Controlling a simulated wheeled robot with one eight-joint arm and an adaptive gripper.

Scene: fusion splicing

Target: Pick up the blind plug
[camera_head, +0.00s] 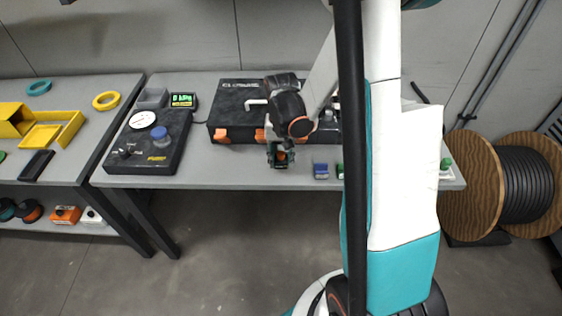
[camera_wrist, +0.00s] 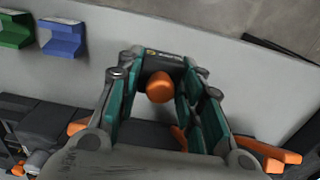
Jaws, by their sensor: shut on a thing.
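My gripper (camera_head: 281,158) is low over the front part of the table, in front of the black case. In the wrist view, the teal-padded fingers of my gripper (camera_wrist: 155,75) are closed around the blind plug, a dark piece with a rounded orange end (camera_wrist: 160,87). A small orange spot of the plug (camera_head: 283,156) shows between the fingers in the head view. The fingers hide much of the plug, and I cannot tell whether it touches the table.
A blue block (camera_head: 320,171) and a green one (camera_head: 340,171) stand right of my gripper. The black case (camera_head: 228,112) with orange latches lies behind. A black device (camera_head: 148,150) stands left. Bare tabletop (camera_head: 225,172) lies between that device and my gripper.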

